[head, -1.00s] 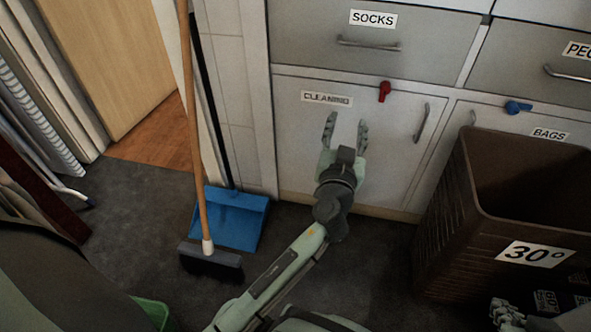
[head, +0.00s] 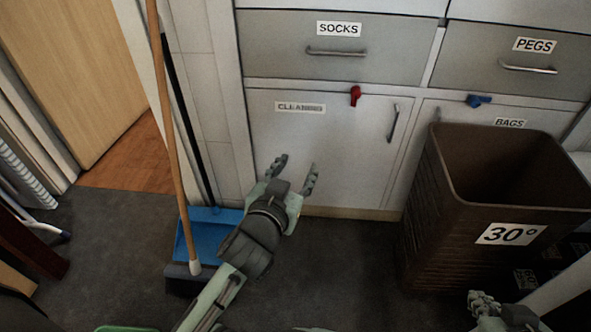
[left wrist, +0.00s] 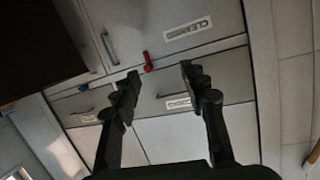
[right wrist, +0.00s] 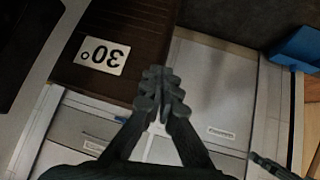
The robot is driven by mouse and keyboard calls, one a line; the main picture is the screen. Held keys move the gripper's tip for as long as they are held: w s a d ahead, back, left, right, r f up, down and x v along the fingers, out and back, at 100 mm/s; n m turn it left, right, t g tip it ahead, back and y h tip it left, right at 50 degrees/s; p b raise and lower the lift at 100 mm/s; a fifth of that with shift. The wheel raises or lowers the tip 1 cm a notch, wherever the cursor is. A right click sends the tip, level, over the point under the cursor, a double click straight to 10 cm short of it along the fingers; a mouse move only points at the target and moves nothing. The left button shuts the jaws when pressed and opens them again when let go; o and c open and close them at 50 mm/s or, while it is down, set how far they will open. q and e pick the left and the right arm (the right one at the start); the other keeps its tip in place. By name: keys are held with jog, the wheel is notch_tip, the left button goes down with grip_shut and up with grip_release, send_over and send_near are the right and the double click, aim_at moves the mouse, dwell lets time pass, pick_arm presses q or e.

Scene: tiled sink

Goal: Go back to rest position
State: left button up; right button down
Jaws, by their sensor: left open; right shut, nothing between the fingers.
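My left gripper (head: 296,174) is open and empty in the head view, in front of the lower part of the CLEANING cupboard door (head: 320,140). In the left wrist view its two fingers (left wrist: 158,85) are spread apart with nothing between them. My right gripper (head: 482,298) shows at the bottom right of the head view, in front of the brown basket. In the right wrist view its fingertips (right wrist: 158,88) are together with nothing between them. The CLEANING door looks closed, with a red latch (head: 355,95) at its top edge.
A brown basket (head: 430,210) labelled 30° stands at the right. A broom (head: 172,140) and a blue dustpan (head: 205,232) stand at the left of the cupboard. Closed drawers labelled SOCKS (head: 290,45) and PEGS (head: 490,75) are above. Dark floor is clear between dustpan and basket.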

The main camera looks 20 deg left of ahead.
pick_arm(q)
jog(key=shift+s+d, duration=0.1)
jog(key=shift+s, duration=0.15)
dwell(0.3)
jog(key=s+a+f+g+p, duration=0.4)
jog(key=s+f+g, duration=0.2)
jog(key=s+f, duration=0.3)
jog(key=s+a+f+m+g+p, duration=0.1)
jog(key=s+a+f+g+p, duration=0.3)
jog(key=s+f, duration=0.4)
jog(key=shift+s+a+f+g+p, duration=0.35)
jog(key=shift+s+a+g, duration=0.45)
jog(key=shift+g, duration=0.2)
pick_arm(e)
jog(key=s+d+f+g+h, duration=0.1)
jog(key=s+d+f+g, duration=0.2)
jog(key=f, duration=0.3)
jog(key=s+d+f+m+g, duration=0.1)
jog(key=s+d+f+g, duration=0.2)
jog(key=s+d+f, duration=0.1)
jog(key=shift+f+h, duration=0.4)
jog(key=shift+f, duration=0.45)
